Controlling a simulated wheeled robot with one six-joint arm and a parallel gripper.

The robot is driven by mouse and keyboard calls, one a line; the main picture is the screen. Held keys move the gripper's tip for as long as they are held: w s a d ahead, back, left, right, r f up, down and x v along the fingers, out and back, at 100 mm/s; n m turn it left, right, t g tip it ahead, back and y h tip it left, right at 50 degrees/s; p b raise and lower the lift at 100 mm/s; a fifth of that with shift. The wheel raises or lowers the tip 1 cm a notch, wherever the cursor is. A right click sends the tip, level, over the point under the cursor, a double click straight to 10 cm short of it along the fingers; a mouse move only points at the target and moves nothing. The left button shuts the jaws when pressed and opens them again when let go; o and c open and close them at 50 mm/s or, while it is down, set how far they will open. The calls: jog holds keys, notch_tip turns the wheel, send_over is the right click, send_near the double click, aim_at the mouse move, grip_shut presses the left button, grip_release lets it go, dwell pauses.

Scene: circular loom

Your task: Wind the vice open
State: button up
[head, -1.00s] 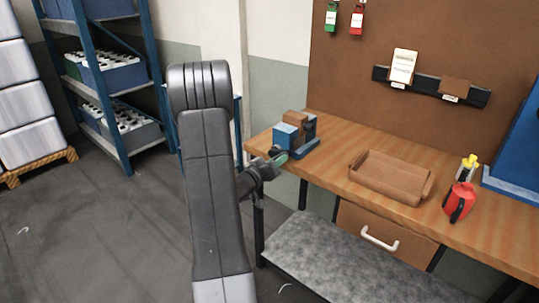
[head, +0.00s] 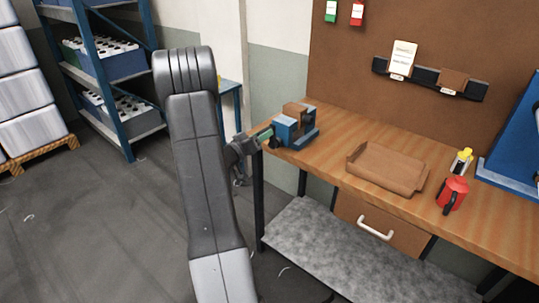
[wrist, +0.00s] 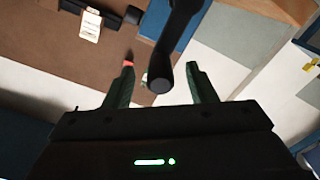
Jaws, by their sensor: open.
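The vice (head: 309,138) is blue and stands on the left end of the wooden bench, with a brown block (head: 295,110) at its top. My gripper (head: 266,135) is at the vice's left side, beyond the bench's left end. In the wrist view my gripper (wrist: 160,66) shows two dark green fingers spread apart. A black rounded bar (wrist: 168,52), seemingly part of the vice's handle, reaches down between the fingers, with clear gaps on both sides. I cannot tell how far the vice jaws are apart.
A drawer with a white handle (head: 375,229) hangs below. A blue shelf rack (head: 120,110) stands at the back left.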

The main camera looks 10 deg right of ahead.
jog(key=v, duration=0.7)
jog(key=shift+s+a, duration=0.15)
jog(key=shift+a, duration=0.05)
